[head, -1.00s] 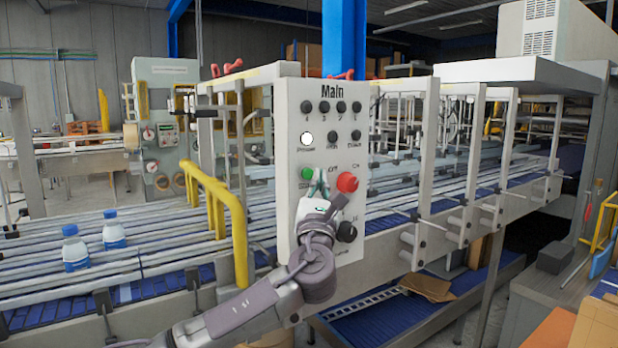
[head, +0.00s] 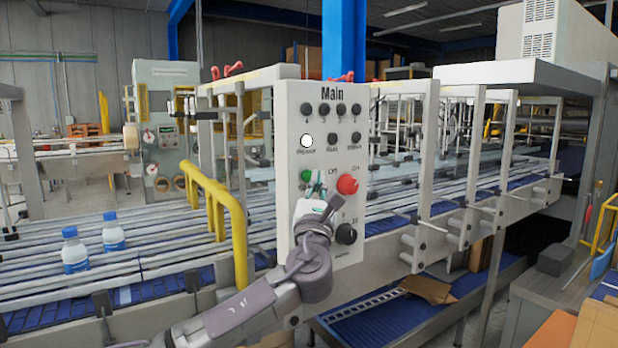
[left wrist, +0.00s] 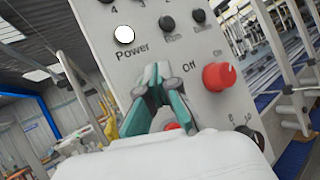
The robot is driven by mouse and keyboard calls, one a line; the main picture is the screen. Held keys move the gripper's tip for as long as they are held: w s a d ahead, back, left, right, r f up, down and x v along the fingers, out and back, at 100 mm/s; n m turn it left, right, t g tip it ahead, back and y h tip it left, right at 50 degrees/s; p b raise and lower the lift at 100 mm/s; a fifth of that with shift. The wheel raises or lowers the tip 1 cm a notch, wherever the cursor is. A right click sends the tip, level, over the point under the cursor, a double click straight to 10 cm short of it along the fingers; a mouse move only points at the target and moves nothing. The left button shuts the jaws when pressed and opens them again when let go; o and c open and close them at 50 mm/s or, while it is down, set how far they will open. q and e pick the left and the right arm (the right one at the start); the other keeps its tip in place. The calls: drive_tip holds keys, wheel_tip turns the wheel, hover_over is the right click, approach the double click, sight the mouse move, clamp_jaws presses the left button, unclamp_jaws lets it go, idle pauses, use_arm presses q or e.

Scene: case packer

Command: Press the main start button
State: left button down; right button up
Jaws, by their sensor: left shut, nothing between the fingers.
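The main control panel (head: 292,115) is a pale upright box headed "Main". A green button (head: 307,175) sits on its left side, partly covered by my left gripper's fingers. A red knob (head: 347,184) is just right of the fingers. My left gripper (head: 317,184) is shut and empty, close in front of the panel beside the green button. I cannot tell if it touches. In the left wrist view, the shut fingers (left wrist: 158,92) point at the panel below the "Power" label, with the red knob (left wrist: 219,76) to their right. The green button is hidden there. My right gripper is not in view.
A white round Power light (head: 306,141) and dark knobs (head: 333,140) are higher on the panel. A black dial (head: 346,234) sits low on it. A yellow rail (head: 215,195) stands left of the panel. Bottles (head: 75,250) stand on the conveyor at left.

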use_arm(q)
drive_tip(key=shift+w+a, duration=0.1)
idle(0.6)
drive_tip(key=shift+w+a, duration=0.15)
drive_tip(key=shift+w, duration=0.1)
